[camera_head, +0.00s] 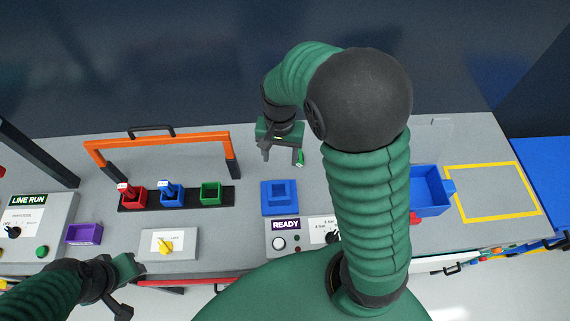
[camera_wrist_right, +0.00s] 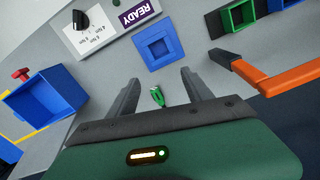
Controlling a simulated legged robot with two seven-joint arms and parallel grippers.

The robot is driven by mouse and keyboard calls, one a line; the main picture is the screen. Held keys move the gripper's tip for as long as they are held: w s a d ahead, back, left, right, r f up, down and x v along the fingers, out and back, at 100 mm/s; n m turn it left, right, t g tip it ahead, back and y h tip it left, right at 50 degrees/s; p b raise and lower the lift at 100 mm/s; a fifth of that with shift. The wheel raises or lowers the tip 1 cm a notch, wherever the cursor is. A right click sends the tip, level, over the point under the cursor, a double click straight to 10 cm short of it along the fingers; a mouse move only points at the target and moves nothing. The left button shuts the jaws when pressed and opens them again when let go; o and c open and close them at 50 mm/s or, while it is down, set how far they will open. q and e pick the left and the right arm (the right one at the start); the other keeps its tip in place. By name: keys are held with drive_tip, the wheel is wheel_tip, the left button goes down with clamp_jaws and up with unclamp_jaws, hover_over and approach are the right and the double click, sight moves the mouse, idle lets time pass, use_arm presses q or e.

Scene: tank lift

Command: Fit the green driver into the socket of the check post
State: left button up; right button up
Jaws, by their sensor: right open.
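The check post is a blue square block with a recessed socket (camera_head: 280,194) on the grey table, behind the READY panel. It also shows in the right wrist view (camera_wrist_right: 155,48), and its socket looks empty. The green driver (camera_wrist_right: 157,97) shows between my right fingers in the wrist view, with gaps on both sides; a small bit of green (camera_head: 301,158) shows by one finger in the head view. My right gripper (camera_head: 282,158) is open and empty, behind the check post. My left gripper (camera_head: 125,290) is at the front left, away from these things; its jaw opening is unclear.
A black rack holds a red, a blue and a green (camera_head: 210,193) holder; the green one looks empty. An orange frame (camera_head: 160,140) stands over the rack. A blue bin (camera_head: 430,190) is at right, beside a yellow-outlined area (camera_head: 492,213). My right arm hides part of the table.

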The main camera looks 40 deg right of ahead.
drive_tip(key=w+d+f+n+y+b, duration=0.1)
drive_tip(key=w+d+f+b, duration=0.1)
drive_tip(key=w+d+b, duration=0.35)
drive_tip(key=w+d+f+n+b, duration=0.1)
drive_tip(key=w+d+f+b, duration=0.15)
drive_tip(key=d+b, duration=0.65)
drive_tip(key=shift+t, duration=0.3)
drive_tip(key=f, duration=0.3)
drive_tip(key=f+p, duration=0.1)
drive_tip(key=f, duration=0.3)
drive_tip(key=f+p, duration=0.1)
drive_tip(key=f, duration=0.2)
drive_tip(key=shift+w+f, duration=0.25)
drive_tip(key=f, duration=0.5)
drive_tip(key=shift+a+p, duration=0.35)
drive_tip(key=shift+f, duration=0.2)
use_arm(q)
drive_tip(key=s+x, duration=0.3)
drive_tip(key=x, duration=1.1)
drive_tip(key=shift+a+f, duration=0.2)
drive_tip(key=shift+f, duration=0.25)
use_arm(e)
drive_tip(key=shift+a, duration=0.15)
